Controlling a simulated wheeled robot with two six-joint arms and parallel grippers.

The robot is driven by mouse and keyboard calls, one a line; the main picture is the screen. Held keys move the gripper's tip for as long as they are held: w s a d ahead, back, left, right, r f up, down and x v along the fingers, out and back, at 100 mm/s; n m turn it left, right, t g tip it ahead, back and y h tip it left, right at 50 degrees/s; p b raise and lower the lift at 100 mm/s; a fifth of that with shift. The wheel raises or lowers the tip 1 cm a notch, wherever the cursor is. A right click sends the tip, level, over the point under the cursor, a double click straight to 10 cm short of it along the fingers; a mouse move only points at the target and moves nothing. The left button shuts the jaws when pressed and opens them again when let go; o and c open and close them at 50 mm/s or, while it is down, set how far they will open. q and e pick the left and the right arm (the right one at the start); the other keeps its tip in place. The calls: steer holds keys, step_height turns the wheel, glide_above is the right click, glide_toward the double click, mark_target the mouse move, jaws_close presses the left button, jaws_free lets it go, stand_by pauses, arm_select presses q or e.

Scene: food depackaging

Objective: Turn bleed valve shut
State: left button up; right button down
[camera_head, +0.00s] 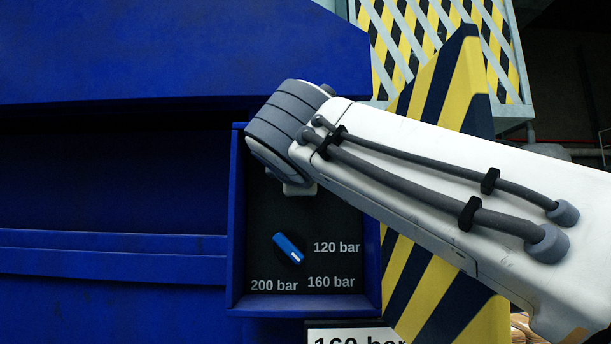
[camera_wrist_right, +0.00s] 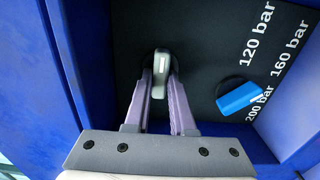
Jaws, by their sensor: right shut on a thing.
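In the right wrist view a small pale grey handle (camera_wrist_right: 161,62), which I take to be the bleed valve, sits on the dark panel (camera_wrist_right: 195,40). My right gripper (camera_wrist_right: 160,82) is shut on it, with the two purple-grey fingers on either side. The handle's long side runs up and down in this view, in line with the fingers. In the head view my right arm comes in from the right and hides the gripper and most of the panel's upper part. My left gripper is in neither view.
A blue knob with a white mark (camera_head: 289,249) sits on the panel below my arm, among the labels 120 bar, 160 bar and 200 bar; it also shows in the right wrist view (camera_wrist_right: 238,98). A raised blue frame (camera_head: 235,220) edges the panel. A yellow-and-black striped guard (camera_head: 470,70) stands at right.

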steer(key=c, duration=0.8)
jaws_free()
steer(key=shift+a, duration=0.1)
steer(key=shift+o, duration=0.2)
steer(key=s+b, duration=0.4)
steer(key=s, duration=0.6)
steer(key=shift+s, duration=0.25)
